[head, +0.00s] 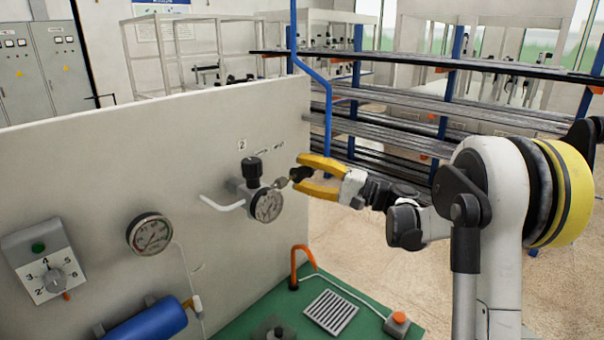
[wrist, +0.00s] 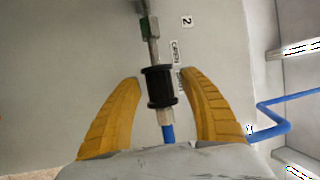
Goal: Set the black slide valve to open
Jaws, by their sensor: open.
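The black slide valve (wrist: 160,86) is a short ribbed black sleeve. It sits in line between a metal fitting (wrist: 151,45) and a pale fitting with a blue hose (wrist: 167,132). In the head view the valve (head: 302,173) is a small dark shape, partly hidden by my fingers. My gripper (head: 299,172) has yellow fingers and is open around the valve. In the wrist view my gripper (wrist: 161,77) has one finger on each side of the sleeve, with a small gap at each side. A small label (wrist: 175,52) beside the valve is partly hidden.
The pale panel (head: 100,150) carries a regulator gauge (head: 267,206), a second gauge (head: 150,234) and a selector dial (head: 53,280). A blue pipe (head: 327,120) runs down close to my gripper. Below is a green bench (head: 255,308) with an orange hook (head: 294,263). Racks stand behind.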

